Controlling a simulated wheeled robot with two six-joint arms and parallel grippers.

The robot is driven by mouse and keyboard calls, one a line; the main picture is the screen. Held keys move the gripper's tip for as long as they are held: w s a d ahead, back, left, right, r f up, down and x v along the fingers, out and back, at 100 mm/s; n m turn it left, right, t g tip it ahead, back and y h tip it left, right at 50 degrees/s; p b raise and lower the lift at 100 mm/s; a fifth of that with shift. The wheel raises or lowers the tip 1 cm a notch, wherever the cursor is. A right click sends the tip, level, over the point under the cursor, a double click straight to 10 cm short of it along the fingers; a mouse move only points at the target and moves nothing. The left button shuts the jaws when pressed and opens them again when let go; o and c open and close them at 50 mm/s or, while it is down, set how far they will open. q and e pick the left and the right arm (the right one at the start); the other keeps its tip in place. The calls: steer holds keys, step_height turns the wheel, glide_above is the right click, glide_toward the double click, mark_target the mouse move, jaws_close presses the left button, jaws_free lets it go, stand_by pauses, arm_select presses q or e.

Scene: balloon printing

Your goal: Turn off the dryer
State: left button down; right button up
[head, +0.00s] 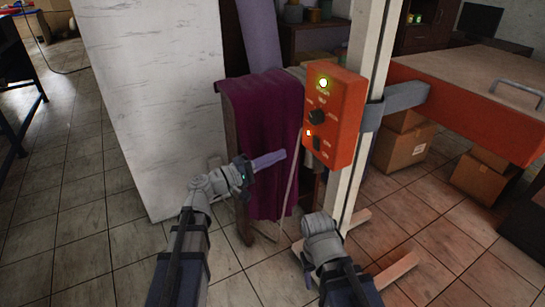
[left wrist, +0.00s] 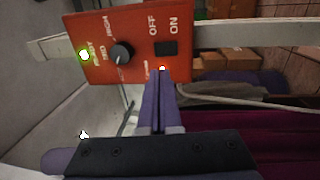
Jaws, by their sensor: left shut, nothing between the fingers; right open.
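The dryer's red control box (head: 343,120) is fixed to a white post. It has a lit green lamp (head: 323,83), a black knob (head: 317,116), a lit red-orange lamp (head: 308,132) and a dark switch (head: 316,144). In the left wrist view, the switch (left wrist: 166,48) sits beside the OFF and ON labels. My left gripper (head: 285,153) is shut and empty, its purple fingers pointing at the box from the left. In the left wrist view its tips (left wrist: 161,73) appear just below the switch; contact cannot be told. My right gripper (head: 308,276) is low, below the box.
The dryer's wide orange head (head: 460,115) extends right from the post (head: 371,65). Cardboard boxes (head: 405,148) stand beneath it. A purple cloth (head: 262,120) hangs behind my left gripper, beside a white block (head: 150,100). Tiled floor is open at the left.

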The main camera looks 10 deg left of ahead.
mark_target(314, 139)
arm_select(q)
steer(key=p+x, duration=0.1)
steer(key=x, duration=0.8)
steer(key=shift+w+d, duration=0.2)
steer(key=shift+d, duration=0.15)
arm_select(e)
steer(key=shift+r, duration=0.6)
arm_select(q)
steer(key=shift+w+d+r, duration=0.1)
steer(key=shift+w+r, duration=0.05)
steer(key=shift+r, duration=0.1)
arm_select(e)
steer(key=shift+r, duration=0.2)
steer(key=shift+a, duration=0.1)
